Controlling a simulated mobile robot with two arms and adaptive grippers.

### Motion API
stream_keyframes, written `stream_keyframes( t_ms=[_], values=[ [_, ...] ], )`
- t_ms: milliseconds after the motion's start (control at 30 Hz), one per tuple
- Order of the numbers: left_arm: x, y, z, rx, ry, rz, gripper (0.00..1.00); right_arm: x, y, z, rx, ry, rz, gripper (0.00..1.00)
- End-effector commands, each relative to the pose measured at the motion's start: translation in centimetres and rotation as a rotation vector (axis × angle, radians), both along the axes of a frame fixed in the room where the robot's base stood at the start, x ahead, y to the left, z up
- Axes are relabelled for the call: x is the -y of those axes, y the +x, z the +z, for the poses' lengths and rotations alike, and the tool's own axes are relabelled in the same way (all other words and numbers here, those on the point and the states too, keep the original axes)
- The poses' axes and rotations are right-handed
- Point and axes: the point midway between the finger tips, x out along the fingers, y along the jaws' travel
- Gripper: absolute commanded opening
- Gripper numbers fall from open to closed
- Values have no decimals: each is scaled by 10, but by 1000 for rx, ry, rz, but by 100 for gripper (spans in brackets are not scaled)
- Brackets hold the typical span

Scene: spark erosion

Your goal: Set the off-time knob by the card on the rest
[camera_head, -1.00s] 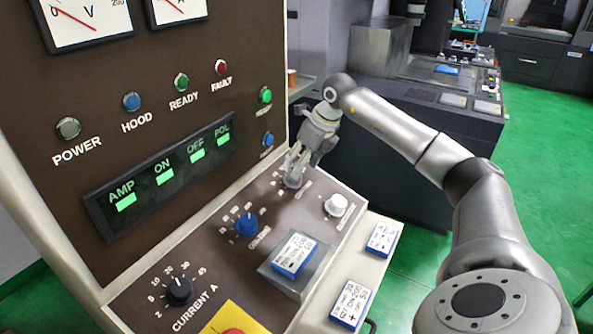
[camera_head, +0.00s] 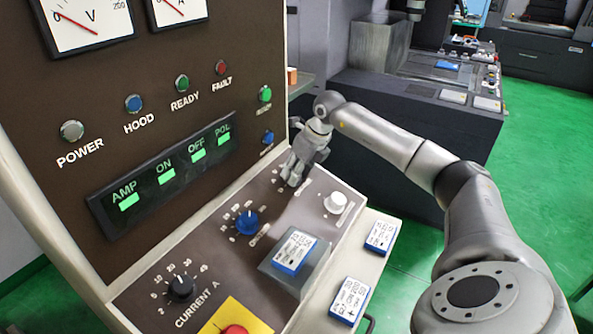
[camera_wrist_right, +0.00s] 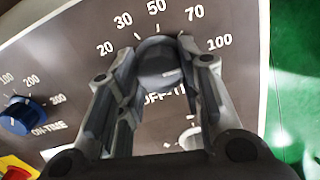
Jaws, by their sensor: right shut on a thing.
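The off-time knob (camera_wrist_right: 163,62) is a grey round knob with a scale of 20, 30, 50, 70 and 100 around it; its pointer is hard to make out. My right gripper (camera_wrist_right: 155,70) is shut on this knob, one finger at each side. In the head view the right gripper (camera_head: 291,181) reaches down to the sloping panel and hides the knob. A blue-edged white card (camera_head: 294,251) lies on the grey rest (camera_head: 312,277) on the panel; its print is too small to read surely. My left gripper is not in view.
The blue on-time knob (camera_head: 246,222), black current knob (camera_head: 180,288) and a white knob (camera_head: 336,202) stand on the same panel. Two more cards (camera_head: 382,236) (camera_head: 350,300) lie on the front ledge. A red button (camera_head: 234,330) sits at the bottom.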

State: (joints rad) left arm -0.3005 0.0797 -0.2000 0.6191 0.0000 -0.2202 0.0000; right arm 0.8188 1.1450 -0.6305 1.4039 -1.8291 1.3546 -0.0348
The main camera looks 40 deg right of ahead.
Motion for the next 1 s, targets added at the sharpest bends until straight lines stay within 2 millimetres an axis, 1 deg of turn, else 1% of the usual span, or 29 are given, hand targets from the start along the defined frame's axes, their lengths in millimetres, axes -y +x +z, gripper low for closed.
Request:
stream_keyframes(
  t_ms=[267,467,667,1000],
  values=[
    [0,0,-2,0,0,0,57,0,0,0,2,-7,20,10],
    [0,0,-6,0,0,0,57,1,0,-1,10,-35,98,10],
    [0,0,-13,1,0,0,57,1,1,-1,27,-86,244,10],
    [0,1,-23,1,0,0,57,1,1,0,57,-191,546,10]
  ],
)
